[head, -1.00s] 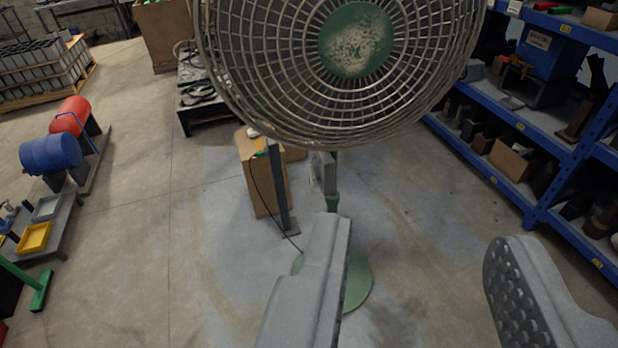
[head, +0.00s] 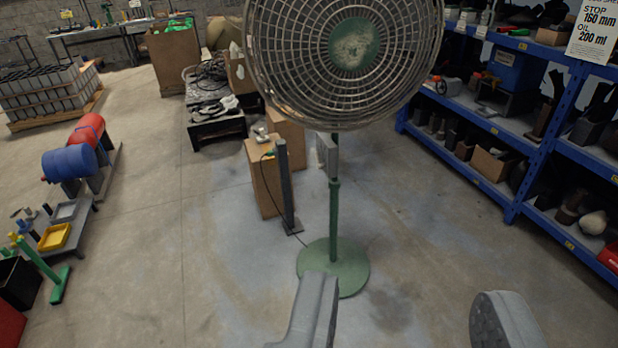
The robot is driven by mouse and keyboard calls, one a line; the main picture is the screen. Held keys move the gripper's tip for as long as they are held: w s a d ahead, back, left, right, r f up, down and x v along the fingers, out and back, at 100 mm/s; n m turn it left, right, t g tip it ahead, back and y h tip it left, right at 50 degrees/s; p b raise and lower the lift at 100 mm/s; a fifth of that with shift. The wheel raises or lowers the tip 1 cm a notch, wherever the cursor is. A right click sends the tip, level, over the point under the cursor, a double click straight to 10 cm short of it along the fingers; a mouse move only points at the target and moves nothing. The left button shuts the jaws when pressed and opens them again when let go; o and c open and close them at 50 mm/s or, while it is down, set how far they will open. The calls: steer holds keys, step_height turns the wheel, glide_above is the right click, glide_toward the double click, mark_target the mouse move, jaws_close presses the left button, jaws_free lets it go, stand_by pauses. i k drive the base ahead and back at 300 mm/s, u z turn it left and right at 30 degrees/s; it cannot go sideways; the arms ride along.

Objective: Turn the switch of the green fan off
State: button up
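The green fan (head: 334,225) stands upright ahead of me, with a round wire cage (head: 345,60), a green hub, a green pole and a round green base (head: 333,268) on the floor. A grey box (head: 327,155) is fixed to the pole just below the cage; I see it nearly edge-on and cannot make out a switch on it. My gripper (head: 405,310) is open and empty at the bottom of the view. Its two grey fingers are wide apart, nearer to me than the fan and touching nothing. The left finger overlaps the front of the base in the picture.
A dark post (head: 287,190) and cardboard boxes (head: 265,178) stand left of the fan, with a cable running to the base. Blue shelving (head: 540,165) lines the right. Floor between is clear.

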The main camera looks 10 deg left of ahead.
mark_target(321, 165)
steer(key=u, duration=0.9)
steer(key=i, duration=2.2)
steer(key=z, duration=0.05)
